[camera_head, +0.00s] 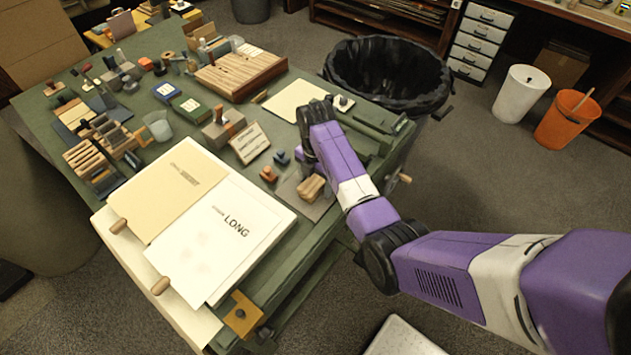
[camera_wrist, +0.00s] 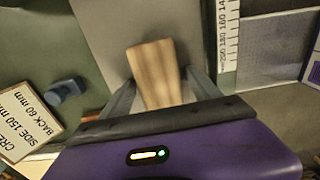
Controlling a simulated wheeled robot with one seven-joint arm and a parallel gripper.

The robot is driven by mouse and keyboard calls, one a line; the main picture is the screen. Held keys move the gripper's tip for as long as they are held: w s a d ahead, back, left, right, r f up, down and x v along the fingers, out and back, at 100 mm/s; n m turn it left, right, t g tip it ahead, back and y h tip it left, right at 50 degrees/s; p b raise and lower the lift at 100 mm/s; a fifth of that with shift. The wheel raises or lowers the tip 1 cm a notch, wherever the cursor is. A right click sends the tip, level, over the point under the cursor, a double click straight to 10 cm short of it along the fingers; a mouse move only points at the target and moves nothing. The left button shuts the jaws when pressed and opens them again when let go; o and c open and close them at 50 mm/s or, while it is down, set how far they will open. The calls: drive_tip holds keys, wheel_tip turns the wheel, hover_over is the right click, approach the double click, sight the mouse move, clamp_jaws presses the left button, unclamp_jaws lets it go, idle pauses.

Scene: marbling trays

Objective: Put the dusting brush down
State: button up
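A pale wooden block-like piece, which I take to be the dusting brush (camera_wrist: 154,66), sits between the two fingers of my gripper (camera_wrist: 158,84) in the wrist view. The fingers close in on its sides and appear to grip it. No bristles are visible. In the head view the wooden piece (camera_head: 311,187) shows beside my forearm, over a grey board (camera_head: 322,208) near the table's right edge. My arm hides most of the gripper there. Whether the piece touches the board is not clear.
A blue stamp-like item (camera_wrist: 66,88) and a lettered card (camera_wrist: 24,122) lie to the left in the wrist view. A ruler (camera_wrist: 229,35) lies to the right. Papers (camera_head: 228,235) cover the table's front. A black-lined bin (camera_head: 388,72) stands beyond the table's right edge.

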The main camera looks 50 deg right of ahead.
sight(316, 180)
wheel_tip(316, 180, up, 11)
drive_tip(key=shift+r, duration=0.1)
drive_tip(key=shift+r+p, duration=0.55)
drive_tip(key=shift+p, duration=0.05)
idle(0.6)
